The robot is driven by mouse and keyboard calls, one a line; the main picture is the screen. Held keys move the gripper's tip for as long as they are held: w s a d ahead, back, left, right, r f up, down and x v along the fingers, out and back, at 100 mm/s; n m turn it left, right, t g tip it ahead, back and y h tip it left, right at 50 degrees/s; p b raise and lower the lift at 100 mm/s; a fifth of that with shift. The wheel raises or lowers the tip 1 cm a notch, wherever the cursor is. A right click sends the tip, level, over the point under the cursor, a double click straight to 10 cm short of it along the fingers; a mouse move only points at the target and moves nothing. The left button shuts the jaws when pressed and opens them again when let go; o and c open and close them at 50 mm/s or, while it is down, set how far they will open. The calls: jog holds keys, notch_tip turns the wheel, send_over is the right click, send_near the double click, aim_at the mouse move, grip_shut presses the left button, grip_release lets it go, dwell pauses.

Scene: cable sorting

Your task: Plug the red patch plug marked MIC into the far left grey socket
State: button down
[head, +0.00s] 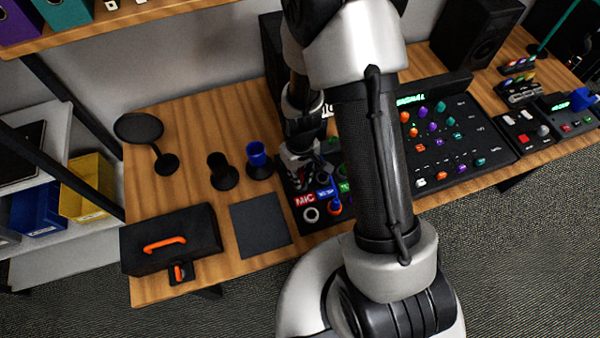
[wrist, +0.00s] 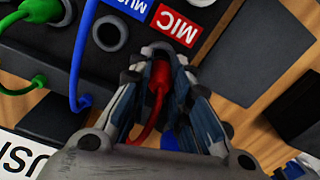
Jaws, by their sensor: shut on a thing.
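My gripper (wrist: 160,58) is shut on the red plug (wrist: 159,76), whose red cable (wrist: 146,128) curves down between the fingers. In the head view my gripper (head: 302,172) is at the back left of the dark socket panel (head: 291,196). The red MIC label (wrist: 175,24) lies just past the fingertips, and it also shows in the head view (head: 305,199).
A blue plug (head: 333,203) and cable (wrist: 80,55) stand beside the blue label (head: 326,192). A green plug (wrist: 41,10) is farther along. An empty-looking hole (wrist: 108,33) is near the gripper. A dark mat (head: 260,225) and orange-handled case (head: 165,240) lie left of the panel.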

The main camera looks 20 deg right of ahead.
jog(key=shift+f+b, duration=1)
jog(key=shift+f, duration=0.15)
dwell(1.7)
jog(key=c, duration=1.4)
grip_release()
jog(key=shift+o, duration=0.4)
jog(key=o, duration=0.4)
jog(key=shift+r+p, duration=2.75)
jog(key=shift+r, duration=0.75)
